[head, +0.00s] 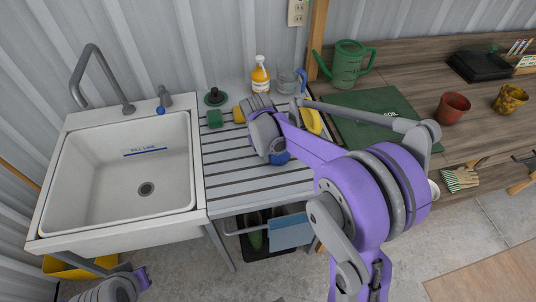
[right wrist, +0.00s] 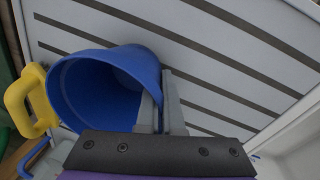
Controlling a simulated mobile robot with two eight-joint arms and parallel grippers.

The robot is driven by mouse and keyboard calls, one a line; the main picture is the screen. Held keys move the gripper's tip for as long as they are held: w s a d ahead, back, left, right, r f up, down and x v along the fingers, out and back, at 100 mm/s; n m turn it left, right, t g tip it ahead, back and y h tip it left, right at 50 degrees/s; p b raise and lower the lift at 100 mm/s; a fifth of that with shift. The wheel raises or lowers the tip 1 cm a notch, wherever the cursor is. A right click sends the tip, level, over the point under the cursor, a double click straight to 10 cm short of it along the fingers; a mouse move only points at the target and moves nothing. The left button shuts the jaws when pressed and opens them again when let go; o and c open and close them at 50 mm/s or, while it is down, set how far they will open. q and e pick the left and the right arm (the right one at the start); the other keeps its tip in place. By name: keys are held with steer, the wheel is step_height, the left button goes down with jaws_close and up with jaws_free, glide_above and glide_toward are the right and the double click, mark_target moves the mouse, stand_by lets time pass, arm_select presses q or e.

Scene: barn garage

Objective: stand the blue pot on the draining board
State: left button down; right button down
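The blue pot (right wrist: 100,88) shows in the right wrist view with its open mouth towards the camera. In the head view only a bit of its blue side (head: 280,158) shows below my right wrist; the rest is hidden. My right gripper (right wrist: 163,100) has one finger inside the pot and the other outside, close together on its wall. The grooved draining board (head: 235,185) lies behind and below the pot. I cannot tell whether the pot touches the board. Part of my left arm shows at the lower left of the head view, without its fingers.
A white sink (head: 120,190) adjoins the board's left side. At the board's back stand a green sponge (head: 214,118), a dark plunger-like thing (head: 215,97), an orange bottle (head: 260,75) and a grey cup (head: 287,82). A yellow item (head: 312,121) lies at the right. The board's front left is clear.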

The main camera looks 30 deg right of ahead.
steer(key=c, duration=1.1)
jaws_free()
steer(key=shift+f, duration=0.1)
steer(key=shift+o, duration=0.2)
step_height(320, 180, up, 12)
steer(key=a+f, duration=0.1)
steer(key=a, duration=0.1)
steer(key=s+a+f+t+y, duration=0.1)
steer(key=s+a+f+t, duration=0.1)
steer(key=s, duration=0.7)
steer(key=s+a+f+t, duration=0.3)
steer(key=s, duration=0.7)
steer(key=shift+t+y+p, duration=0.3)
steer(key=shift+y+p, duration=0.1)
